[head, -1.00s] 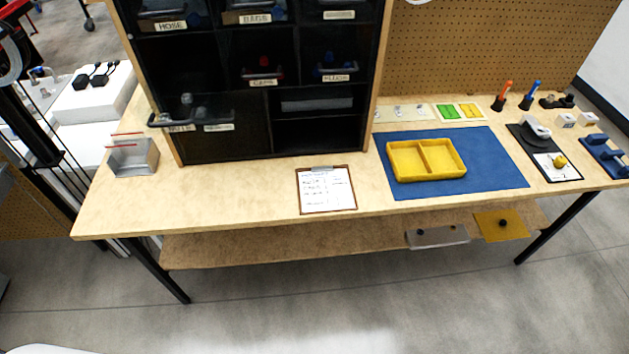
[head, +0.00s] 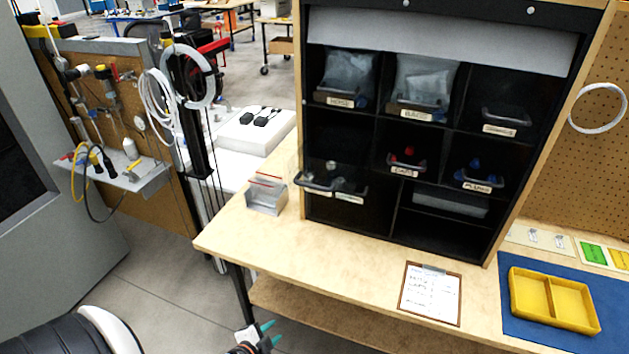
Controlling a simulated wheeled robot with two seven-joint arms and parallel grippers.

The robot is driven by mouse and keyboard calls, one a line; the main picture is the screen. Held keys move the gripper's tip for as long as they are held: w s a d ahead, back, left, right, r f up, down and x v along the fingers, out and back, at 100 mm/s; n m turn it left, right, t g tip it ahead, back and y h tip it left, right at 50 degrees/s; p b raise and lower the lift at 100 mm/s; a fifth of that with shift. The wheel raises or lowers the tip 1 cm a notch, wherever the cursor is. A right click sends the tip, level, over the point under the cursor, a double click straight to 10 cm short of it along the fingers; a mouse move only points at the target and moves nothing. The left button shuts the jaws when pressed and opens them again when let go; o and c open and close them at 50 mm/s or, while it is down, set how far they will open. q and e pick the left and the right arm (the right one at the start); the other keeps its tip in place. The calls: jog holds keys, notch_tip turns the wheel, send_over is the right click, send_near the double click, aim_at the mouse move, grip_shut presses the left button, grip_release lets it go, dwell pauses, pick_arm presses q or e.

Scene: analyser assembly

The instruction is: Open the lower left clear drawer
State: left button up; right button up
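The lower left clear drawer (head: 346,186) is in the black cabinet (head: 300,110), in its left column. It has a dark handle and pale labels, and small parts show in it. Its front juts out past the cabinet face, so it looks partly pulled out. My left gripper (head: 271,332) is at the bottom of the head view, in front of the table's left end and well below the drawer. Its two teal fingertips are apart with nothing between them. It touches nothing that I can see. My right gripper is not in view.
A metal bin (head: 266,198) stands on the table (head: 300,258) left of the cabinet. A clipboard (head: 431,293) lies in front of it. A yellow tray (head: 553,299) sits on a blue mat (head: 520,335) at right. The tabletop before the drawer is clear.

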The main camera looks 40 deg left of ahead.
pick_arm(q)
jog(key=w+a+r+m+t+h+p, duration=0.1)
jog(key=w+a+r+m+t, duration=0.15)
jog(key=r, duration=0.65)
jog(key=w+a+r+m+t, duration=0.1)
jog(key=w+r+m+t, duration=0.2)
jog(key=r, duration=0.7)
jog(key=m+t+h+p, duration=0.1)
jog(key=m+t+h, duration=0.25)
jog(key=m, duration=0.35)
send_near(312, 186)
jog(key=shift+g, duration=0.4)
jog(key=p+x, duration=0.1)
jog(key=x, duration=0.2)
jog(key=p+x, duration=0.1)
jog(key=x, duration=0.2)
jog(key=p+x, duration=0.1)
jog(key=x, duration=0.2)
jog(key=shift+a+r+p, duration=0.25)
jog(key=shift+p, duration=0.05)
jog(key=shift+w+d, duration=0.15)
jog(key=shift+w, duration=0.45)
jog(key=shift+c, duration=0.3)
grip_shut()
